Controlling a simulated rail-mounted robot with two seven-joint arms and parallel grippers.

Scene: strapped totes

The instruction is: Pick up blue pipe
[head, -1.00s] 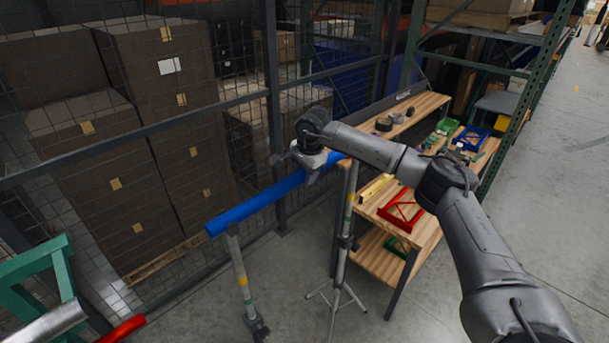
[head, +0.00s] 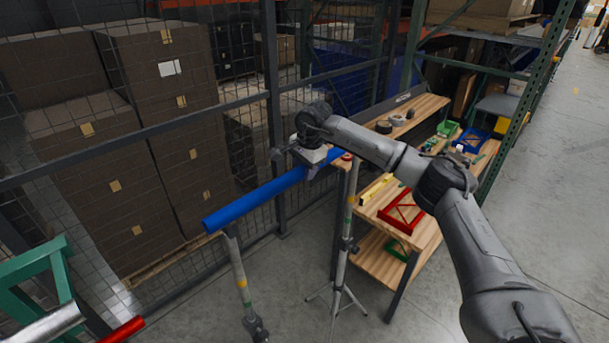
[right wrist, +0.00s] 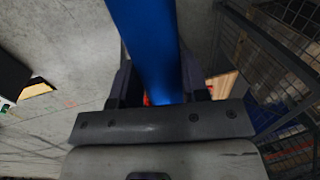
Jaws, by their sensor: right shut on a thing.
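The long blue pipe (head: 253,202) runs slantwise in the head view, from its near end at left up to the tall stand at right. My right gripper (head: 313,170) is shut on it near its far end. In the right wrist view the blue pipe (right wrist: 148,42) passes between the two fingers of my right gripper (right wrist: 158,85). A short stand (head: 243,285) and a taller tripod stand (head: 342,245) are under the pipe; I cannot tell whether the pipe still touches them. My left gripper is not in view.
A wire mesh fence (head: 150,130) with stacked brown boxes (head: 155,60) runs behind the pipe. A green rack (head: 50,275), a silver pipe (head: 45,327) and a red pipe (head: 122,330) are at lower left.

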